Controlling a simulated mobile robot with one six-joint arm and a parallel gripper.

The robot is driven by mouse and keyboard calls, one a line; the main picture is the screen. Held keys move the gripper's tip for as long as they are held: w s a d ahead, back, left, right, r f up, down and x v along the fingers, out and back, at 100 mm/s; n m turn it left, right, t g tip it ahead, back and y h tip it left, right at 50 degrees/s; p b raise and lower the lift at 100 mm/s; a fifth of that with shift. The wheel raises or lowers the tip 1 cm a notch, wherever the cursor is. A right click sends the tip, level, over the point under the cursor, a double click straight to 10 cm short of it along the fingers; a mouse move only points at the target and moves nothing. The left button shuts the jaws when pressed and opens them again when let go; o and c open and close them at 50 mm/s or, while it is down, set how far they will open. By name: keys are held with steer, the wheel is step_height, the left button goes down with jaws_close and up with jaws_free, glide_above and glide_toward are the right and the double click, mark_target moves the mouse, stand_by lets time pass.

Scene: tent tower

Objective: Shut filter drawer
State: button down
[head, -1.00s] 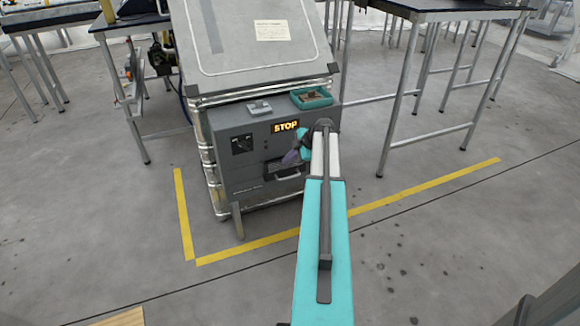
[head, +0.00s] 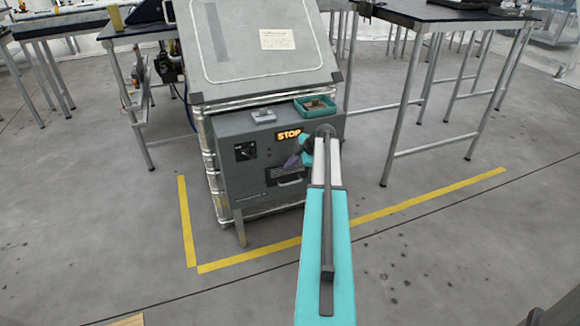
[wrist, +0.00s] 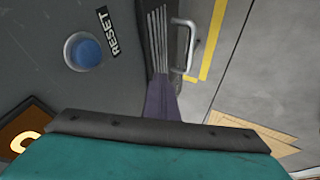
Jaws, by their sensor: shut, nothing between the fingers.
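The filter drawer (head: 289,182) is low in the front of the grey cabinet (head: 232,178), under the lit STOP display (head: 289,135). My gripper (head: 291,161) is shut and empty, in front of the panel just above the drawer. Its purple fingers (wrist: 163,97) point toward the slats in the wrist view; I cannot tell whether they touch. My arm hides the panel's right part.
A blue RESET button (wrist: 85,52) is left of my fingers in the wrist view. A teal tray (head: 316,107) and a small grey item (head: 263,115) sit on the cabinet's ledge. A table (head: 440,20) stands to the right. Floor inside yellow tape (head: 420,199) is clear.

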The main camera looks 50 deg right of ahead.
steer(key=s+r, duration=0.8)
steer(key=s, duration=0.1)
steer(key=shift+s+p, duration=0.25)
steer(key=shift+p, duration=0.1)
steer(key=shift+a, duration=0.1)
